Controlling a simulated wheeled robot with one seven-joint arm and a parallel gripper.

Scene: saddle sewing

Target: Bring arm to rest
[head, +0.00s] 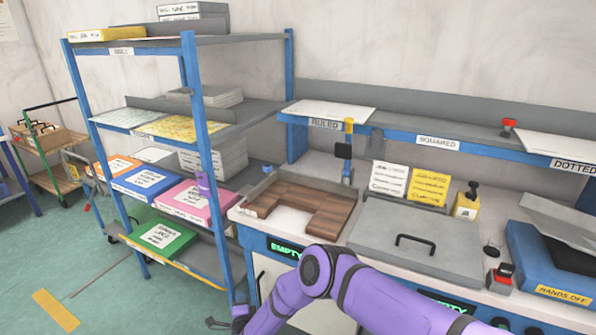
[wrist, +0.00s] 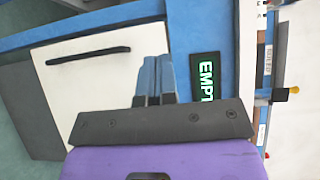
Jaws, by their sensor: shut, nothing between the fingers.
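My purple arm reaches in from the bottom right of the head view, bent at a dark elbow joint. My gripper (head: 216,322) hangs low at the bottom edge, in front of the workbench and below its top, partly cut off by the frame. In the wrist view my gripper (wrist: 153,78) has its two grey-blue fingers together with nothing between them. Beyond them are a white cabinet door (wrist: 90,85) with a black handle and a sign (wrist: 206,80) reading EMPT, its end hidden.
A blue-posted shelf (head: 200,110) with coloured boxes stands left of my gripper. The workbench holds a brown wooden frame (head: 325,210), a grey lidded cover (head: 415,250) and a blue press (head: 550,255). The green floor (head: 100,270) at left is mostly clear.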

